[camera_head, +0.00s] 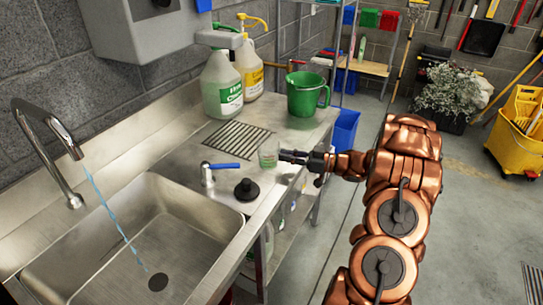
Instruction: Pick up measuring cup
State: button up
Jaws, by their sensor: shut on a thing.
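The measuring cup (267,158) is a small clear cup with a green tint near its base. It stands upright at the front edge of the steel counter, right of the drain grate; whether its base touches the counter is hard to tell. My gripper (287,156) reaches in from the right and is shut on the cup's right side. The fingertips are small and dark here, and the exact contact is hard to see.
The sink (150,235) with running water lies left. A blue-handled valve (222,165) and black stopper (246,189) sit close to the cup. A green bucket (304,94) and jugs (222,86) stand behind. Open floor (465,200) lies right.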

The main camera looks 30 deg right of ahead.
grip_shut()
jog(key=shift+r+b, duration=0.35)
jog(key=shift+r, duration=0.5)
jog(key=shift+s+d+r+b, duration=0.1)
jog(key=shift+s+r+b, duration=0.1)
jog(key=shift+r, duration=0.25)
jog(key=shift+s+r+b, duration=0.1)
jog(key=shift+r+b, duration=0.05)
jog(key=shift+r, duration=0.3)
jog(key=s+d+r+b, duration=0.1)
jog(key=s+b, duration=0.2)
jog(key=s, duration=1.2)
jog(key=shift+s+r, duration=0.2)
jog(key=shift+r, duration=0.05)
jog(key=shift+o, duration=0.3)
grip_release()
grip_shut()
